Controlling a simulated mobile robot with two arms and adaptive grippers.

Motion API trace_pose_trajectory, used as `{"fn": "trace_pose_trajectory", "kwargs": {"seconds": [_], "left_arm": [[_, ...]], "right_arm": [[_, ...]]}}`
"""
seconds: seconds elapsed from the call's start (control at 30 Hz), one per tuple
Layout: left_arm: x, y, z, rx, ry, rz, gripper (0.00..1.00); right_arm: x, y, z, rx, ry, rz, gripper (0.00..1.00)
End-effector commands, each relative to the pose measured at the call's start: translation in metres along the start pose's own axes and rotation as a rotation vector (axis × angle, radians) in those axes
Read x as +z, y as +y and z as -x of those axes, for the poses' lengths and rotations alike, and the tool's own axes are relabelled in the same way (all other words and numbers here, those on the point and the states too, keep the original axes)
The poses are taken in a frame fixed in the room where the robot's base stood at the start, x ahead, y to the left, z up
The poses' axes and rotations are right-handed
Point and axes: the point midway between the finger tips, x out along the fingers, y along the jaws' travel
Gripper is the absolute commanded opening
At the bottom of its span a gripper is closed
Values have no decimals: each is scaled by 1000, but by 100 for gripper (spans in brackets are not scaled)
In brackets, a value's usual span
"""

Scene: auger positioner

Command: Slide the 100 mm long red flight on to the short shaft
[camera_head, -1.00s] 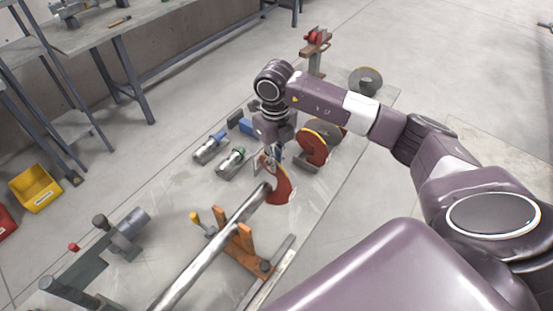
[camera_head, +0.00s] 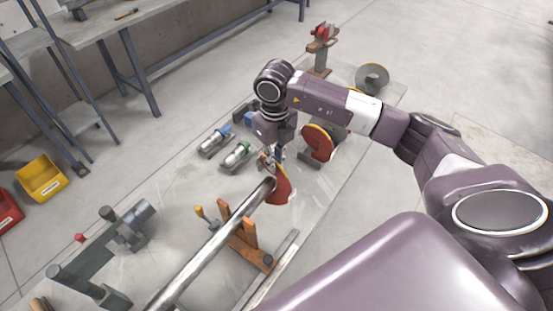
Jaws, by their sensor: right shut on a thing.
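My right gripper (camera_head: 274,157) is shut on a red flight (camera_head: 281,187) with a yellow edge, at the far end of a steel shaft (camera_head: 212,247). The flight is at the shaft's end; I cannot tell whether it is around the shaft or just in front of it. The shaft lies across an orange-brown V-stand (camera_head: 246,240) and runs toward the bottom left. Another red flight (camera_head: 318,143) with a yellow rim stands behind, to the right of the gripper. My left gripper is not in view.
Two metal cylinders, one with a blue end (camera_head: 215,141) and one with a green end (camera_head: 238,156), lie left of the gripper. A grey clamp fixture (camera_head: 103,255) is at lower left. A grey disc (camera_head: 372,77) and a post stand (camera_head: 320,50) are at the back. Yellow bin (camera_head: 41,180) far left.

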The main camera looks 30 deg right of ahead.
Motion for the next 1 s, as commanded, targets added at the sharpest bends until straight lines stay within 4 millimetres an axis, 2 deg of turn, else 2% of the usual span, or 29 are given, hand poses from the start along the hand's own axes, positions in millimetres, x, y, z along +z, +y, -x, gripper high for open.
{"fn": "trace_pose_trajectory", "kwargs": {"seconds": [1.0], "left_arm": [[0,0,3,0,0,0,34]], "right_arm": [[-5,23,2,0,-3,0,0]]}}
